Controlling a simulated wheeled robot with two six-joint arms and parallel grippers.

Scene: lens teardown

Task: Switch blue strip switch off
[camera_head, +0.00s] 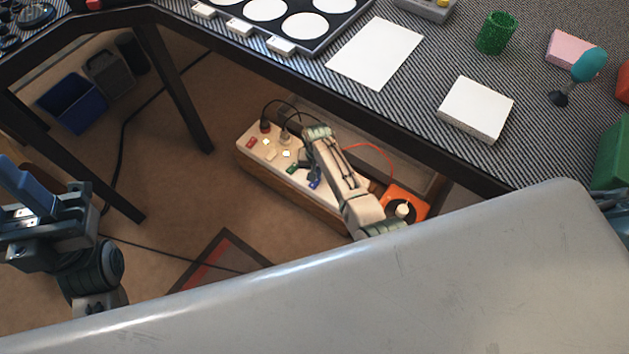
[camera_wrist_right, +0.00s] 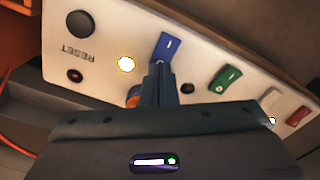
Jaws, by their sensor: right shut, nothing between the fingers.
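The blue switch (camera_wrist_right: 169,46) is a rocker on the white face of the power strip (camera_wrist_right: 120,25) in the right wrist view. In the head view it is a small blue spot (camera_head: 314,184) on the strip beside my right arm. My right gripper (camera_wrist_right: 158,78) is shut and empty. Its fingertips are at the lower edge of the blue switch; I cannot tell whether they touch it. A round light (camera_wrist_right: 126,64) left of the switch glows. My left gripper (camera_head: 28,188) is at the far left, away from the strip; its opening is unclear.
A green switch (camera_wrist_right: 225,78) and a red switch (camera_wrist_right: 298,116) sit farther right on the strip. A RESET button (camera_wrist_right: 80,23) is at its left end. The strip lies under the dark table (camera_head: 424,135). An orange-red box (camera_head: 411,196) is near its right end.

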